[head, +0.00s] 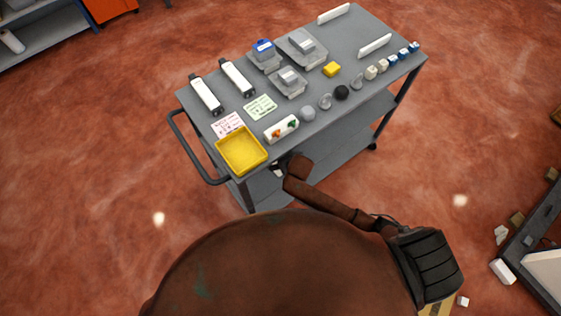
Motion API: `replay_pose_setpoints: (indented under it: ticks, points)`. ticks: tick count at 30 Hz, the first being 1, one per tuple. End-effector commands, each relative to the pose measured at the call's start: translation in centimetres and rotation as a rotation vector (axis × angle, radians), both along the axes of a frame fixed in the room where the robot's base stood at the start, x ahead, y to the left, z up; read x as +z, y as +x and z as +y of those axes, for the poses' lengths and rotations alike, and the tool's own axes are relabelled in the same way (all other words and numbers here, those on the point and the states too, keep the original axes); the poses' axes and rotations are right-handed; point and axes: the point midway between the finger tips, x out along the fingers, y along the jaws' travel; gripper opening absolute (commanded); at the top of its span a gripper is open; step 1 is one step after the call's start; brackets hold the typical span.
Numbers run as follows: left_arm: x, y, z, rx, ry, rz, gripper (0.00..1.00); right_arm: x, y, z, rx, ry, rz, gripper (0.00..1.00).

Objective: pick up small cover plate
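Two thin white plates stand on the grey cart's top (240,107): one plate (333,13) at the far edge, another plate (375,45) nearer the right end. I cannot tell which, if either, is the small cover plate. My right arm comes in from the lower right and bends at the cart's near side. My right gripper (279,169) is small and partly hidden there, near the yellow tray's right side and well away from both white plates. Its fingers are not clear. My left gripper is out of view.
The cart also holds a yellow tray (263,156), two white-and-black units (237,77), grey trays with parts (290,83), a yellow block (331,69), a black ball (341,92) and small blocks (383,65). Red floor around the cart is mostly clear.

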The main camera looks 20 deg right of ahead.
Motion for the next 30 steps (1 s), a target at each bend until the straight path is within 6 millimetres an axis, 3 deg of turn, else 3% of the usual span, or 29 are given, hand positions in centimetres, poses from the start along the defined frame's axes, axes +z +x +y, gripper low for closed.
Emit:
replay_pose_setpoints:
  ticks: [12, 21, 30]
  points:
    - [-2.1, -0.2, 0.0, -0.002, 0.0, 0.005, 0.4, -4.5, 3.0, 0.3, 0.001, -0.001, 0.0, 0.81]
    - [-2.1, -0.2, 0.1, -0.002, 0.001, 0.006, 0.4, -4.5, 3.2, 0.3, 0.001, 0.0, -0.001, 0.81]
    - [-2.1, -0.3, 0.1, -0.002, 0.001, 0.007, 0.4, -4.6, 3.2, 0.3, 0.0, 0.0, -0.001, 0.6]
